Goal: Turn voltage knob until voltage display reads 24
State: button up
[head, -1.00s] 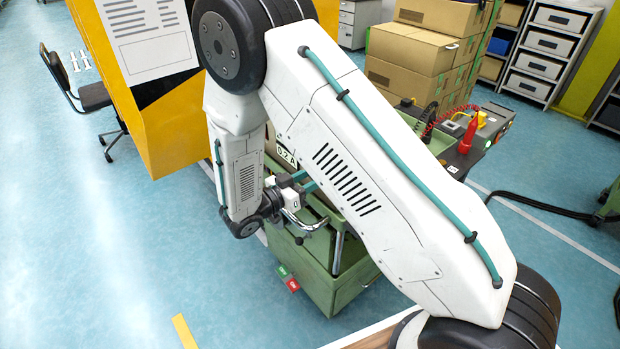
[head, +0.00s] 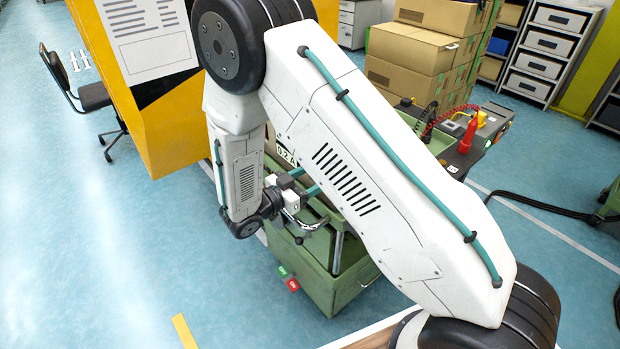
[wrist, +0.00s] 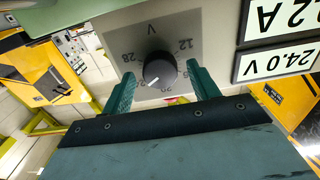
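In the wrist view, which is upside down, the round dark voltage knob (wrist: 160,69) sits on a grey panel plate with a dial marked V and numbers such as 12 and 28. Its white pointer mark shows at the lower side of the picture. The voltage display (wrist: 277,63) beside it reads 24.0 V. My gripper (wrist: 160,70) is open, with one green finger on each side of the knob and a visible gap to it on both sides. In the head view my gripper (head: 305,182) is at the green cabinet, partly behind my arm; the knob is hidden there.
A second display (wrist: 280,17) above the voltage display shows amperes; it also shows in the head view (head: 286,156). A green cabinet (head: 330,285) stands under the panel. Cardboard boxes (head: 415,50) and a yellow machine (head: 165,130) stand around.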

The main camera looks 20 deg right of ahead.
jog(key=v, duration=0.7)
jog(key=shift+a, duration=0.35)
jog(key=shift+s+r, duration=0.1)
dwell(1.4)
